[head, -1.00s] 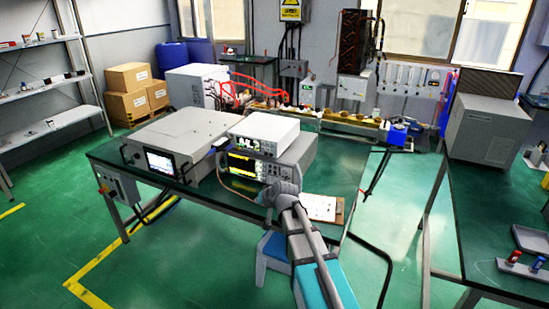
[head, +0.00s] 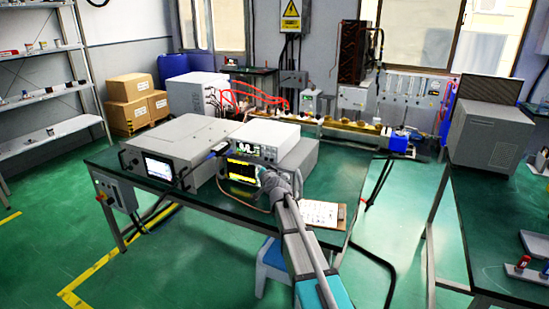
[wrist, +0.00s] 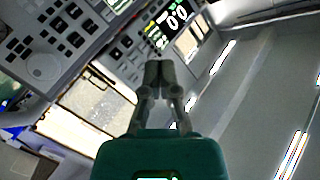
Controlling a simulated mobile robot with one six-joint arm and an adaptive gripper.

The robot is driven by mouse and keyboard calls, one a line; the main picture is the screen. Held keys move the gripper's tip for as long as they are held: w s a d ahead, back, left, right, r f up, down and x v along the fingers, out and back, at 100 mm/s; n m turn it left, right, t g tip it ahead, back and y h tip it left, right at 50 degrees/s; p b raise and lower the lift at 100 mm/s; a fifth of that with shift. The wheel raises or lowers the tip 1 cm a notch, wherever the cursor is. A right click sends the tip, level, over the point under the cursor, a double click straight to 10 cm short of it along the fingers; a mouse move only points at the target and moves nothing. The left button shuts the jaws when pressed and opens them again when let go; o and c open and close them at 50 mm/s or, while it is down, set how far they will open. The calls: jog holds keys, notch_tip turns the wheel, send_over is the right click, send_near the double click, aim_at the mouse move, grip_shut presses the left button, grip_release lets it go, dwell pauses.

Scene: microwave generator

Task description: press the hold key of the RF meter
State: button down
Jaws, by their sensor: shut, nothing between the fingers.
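Two instruments stand stacked on the green table. The upper white one (head: 266,142) has a lit readout with white digits and seems to be the RF meter. The lower grey one (head: 300,160) has a yellow trace on its screen. In the wrist view, a white-digit readout (wrist: 178,18) shows tilted at the top, with dark keys beside it. No key label is readable, so I cannot tell which key is hold. My gripper (wrist: 160,75) is shut and empty, pointing at the panels; contact cannot be told. In the head view, my gripper (head: 268,179) is before the lower instrument's right side.
A large grey unit (head: 178,140) with a screen stands left of the stack. A clipboard (head: 322,213) lies to the right near the table edge. A blue stool (head: 272,258) is below my arm. A second table with a grey box (head: 490,130) is at right.

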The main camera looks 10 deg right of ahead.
aim_at(270, 155)
jog(key=shift+w, duration=0.1)
jog(key=shift+w+d, duration=0.85)
jog(key=shift+w, duration=0.3)
jog(key=shift+w+d, duration=0.9)
jog(key=shift+w, duration=0.25)
jog(key=shift+w+d, duration=0.85)
jog(key=shift+w, duration=0.3)
jog(key=shift+w+d, duration=0.1)
jog(key=shift+w, duration=0.1)
jog(key=shift+w+d, duration=0.15)
jog(key=shift+w, duration=0.05)
jog(key=shift+w+d, duration=0.2)
jog(key=shift+w, duration=0.1)
jog(key=shift+s, duration=0.1)
dwell(0.6)
jog(key=shift+s+a, duration=0.5)
jog(key=shift+s, duration=0.05)
jog(key=shift+s+a, duration=0.75)
jog(key=shift+s, duration=0.25)
jog(key=shift+s+a, duration=0.7)
jog(key=shift+s, duration=0.3)
